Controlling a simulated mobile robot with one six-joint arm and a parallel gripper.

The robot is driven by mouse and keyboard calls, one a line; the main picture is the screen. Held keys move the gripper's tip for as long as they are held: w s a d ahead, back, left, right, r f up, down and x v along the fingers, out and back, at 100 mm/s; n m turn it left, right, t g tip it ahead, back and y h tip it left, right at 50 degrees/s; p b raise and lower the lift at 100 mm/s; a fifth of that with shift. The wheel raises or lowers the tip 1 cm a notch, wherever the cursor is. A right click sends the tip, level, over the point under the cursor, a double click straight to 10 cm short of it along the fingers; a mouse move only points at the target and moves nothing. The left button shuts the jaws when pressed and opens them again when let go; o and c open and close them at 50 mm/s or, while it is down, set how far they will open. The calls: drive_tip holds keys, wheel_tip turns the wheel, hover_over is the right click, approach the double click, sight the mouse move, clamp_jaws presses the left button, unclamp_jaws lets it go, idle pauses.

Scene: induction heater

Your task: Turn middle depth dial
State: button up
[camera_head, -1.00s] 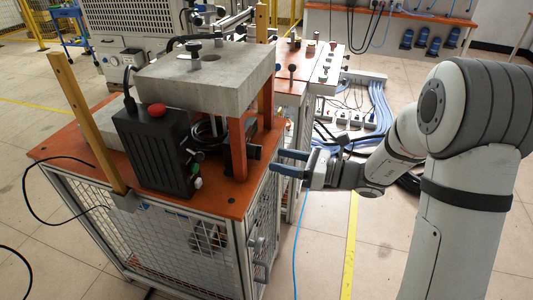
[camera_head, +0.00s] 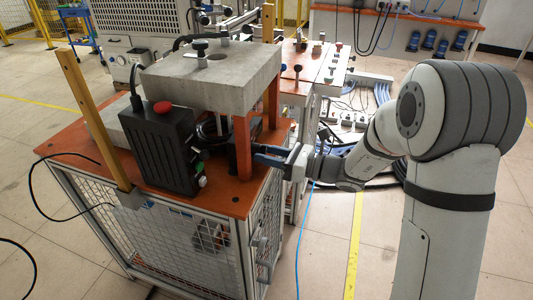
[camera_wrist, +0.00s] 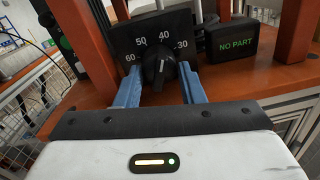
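The dial (camera_wrist: 158,71) is a black knob on a dark panel (camera_wrist: 124,40) marked 60, 50, 40 and 30, in the wrist view. Its light pointer mark looks roughly upward, but the exact setting is hard to tell. My gripper (camera_wrist: 158,72) is open, with one blue finger on the left of the knob and one on the right. Narrow gaps seem to show between fingers and knob. In the head view my gripper (camera_head: 256,154) reaches in from the right, at the machine's right side; the dial face is hidden there.
A "NO PART" display (camera_wrist: 238,42) stands right of the dial, near an orange post (camera_wrist: 296,30). A black control box with a red button (camera_head: 163,107) stands on the orange tabletop (camera_head: 222,201). A grey slab (camera_head: 215,72) overhangs the dial area. Floor at the right is open.

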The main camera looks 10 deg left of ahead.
drive_tip(key=c, duration=0.5)
drive_tip(key=shift+a, duration=0.2)
drive_tip(key=shift+d+f+n+b, duration=0.15)
drive_tip(key=shift+n+b, duration=0.15)
drive_tip(key=shift+b, duration=0.1)
drive_tip(key=n+b, duration=0.2)
drive_tip(key=b, duration=0.1)
drive_tip(key=shift+d+f, duration=0.1)
drive_tip(key=shift+f, duration=0.1)
drive_tip(key=n+b, duration=0.3)
drive_tip(key=b, duration=0.1)
drive_tip(key=shift+n, duration=0.4)
drive_tip(key=shift+w+r+n+b, duration=0.1)
drive_tip(key=shift+r+n+b, duration=0.05)
drive_tip(key=shift+n+b, duration=0.35)
